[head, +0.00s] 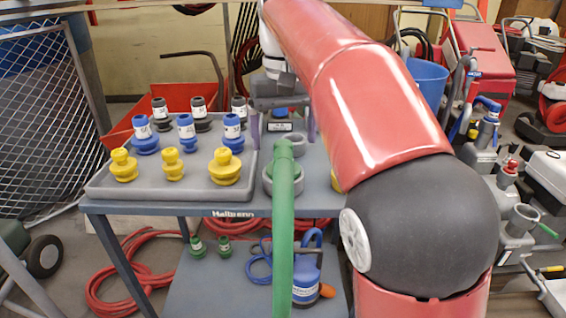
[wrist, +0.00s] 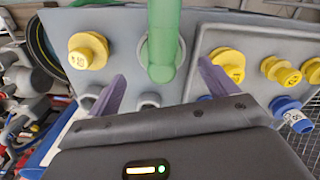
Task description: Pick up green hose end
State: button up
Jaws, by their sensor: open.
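The green hose end (head: 283,150) bends over at the top of a grey ring holder (head: 270,185) on the cart top, and its hose hangs down over the cart's front edge. In the wrist view the green hose end (wrist: 161,70) appears between my two purple fingers, with part of the grey ring around it. My gripper (head: 283,128) is open and empty, pointing down just behind the hose end in the head view. In the wrist view my gripper (wrist: 162,72) has a finger on each side of the hose, with gaps. Whether the fingers reach its height I cannot tell.
A grey tray (head: 110,190) with yellow, blue and black fittings stands left of the hose. A yellow fitting (wrist: 88,50) stands on its other side. Smaller grey rings (wrist: 148,100) lie near my fingers.

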aim_at(284, 158)
notch_tip(284, 158, down, 6)
jog(key=shift+a+r+b, duration=0.1)
jog(key=shift+r+b, duration=0.1)
jog(key=shift+b, duration=0.55)
jog(key=c, duration=1.2)
